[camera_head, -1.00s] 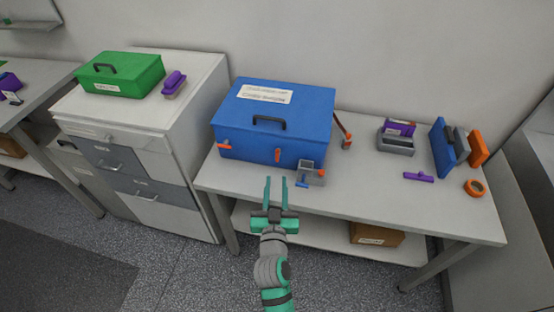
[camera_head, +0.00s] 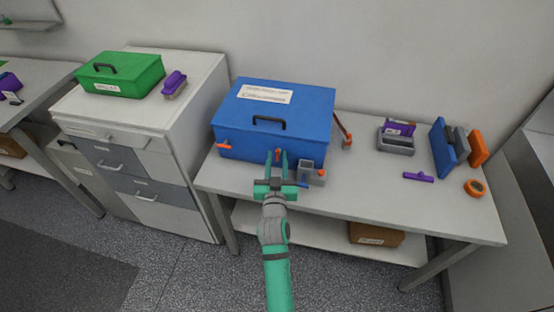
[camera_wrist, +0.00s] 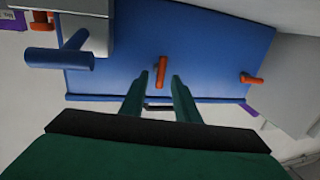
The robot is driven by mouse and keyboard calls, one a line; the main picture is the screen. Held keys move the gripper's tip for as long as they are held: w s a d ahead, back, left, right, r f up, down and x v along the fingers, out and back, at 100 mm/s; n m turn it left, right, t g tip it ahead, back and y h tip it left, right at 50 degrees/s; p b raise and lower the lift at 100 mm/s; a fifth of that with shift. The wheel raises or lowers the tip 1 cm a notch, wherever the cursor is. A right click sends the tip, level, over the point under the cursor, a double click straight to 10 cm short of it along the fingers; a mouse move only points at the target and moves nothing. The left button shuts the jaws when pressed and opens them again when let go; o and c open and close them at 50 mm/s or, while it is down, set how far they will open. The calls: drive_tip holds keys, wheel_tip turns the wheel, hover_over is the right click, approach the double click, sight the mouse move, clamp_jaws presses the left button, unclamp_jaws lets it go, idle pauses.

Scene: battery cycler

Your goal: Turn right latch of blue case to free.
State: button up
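The blue case (camera_head: 235,110) sits on the table, lid shut, with a dark handle on top and a white label. Its right latch (camera_head: 278,153) is an orange lever on the front face, standing upright. The left latch (camera_head: 223,145) is orange and lies roughly level. My gripper (camera_head: 277,162) is at the case front. In the wrist view my gripper (camera_wrist: 158,88) is open, its two fingers either side of the right latch (camera_wrist: 162,81). I cannot tell whether they touch it. The left latch (camera_wrist: 251,79) shows to the right there.
A grey fixture with a blue lever (camera_head: 308,169) stands just right of my gripper, close to the case. It looms at upper left in the wrist view (camera_wrist: 95,35). An orange-headed tool (camera_head: 346,142) lies right of the case. The table's front left is clear.

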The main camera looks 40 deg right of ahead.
clamp_jaws()
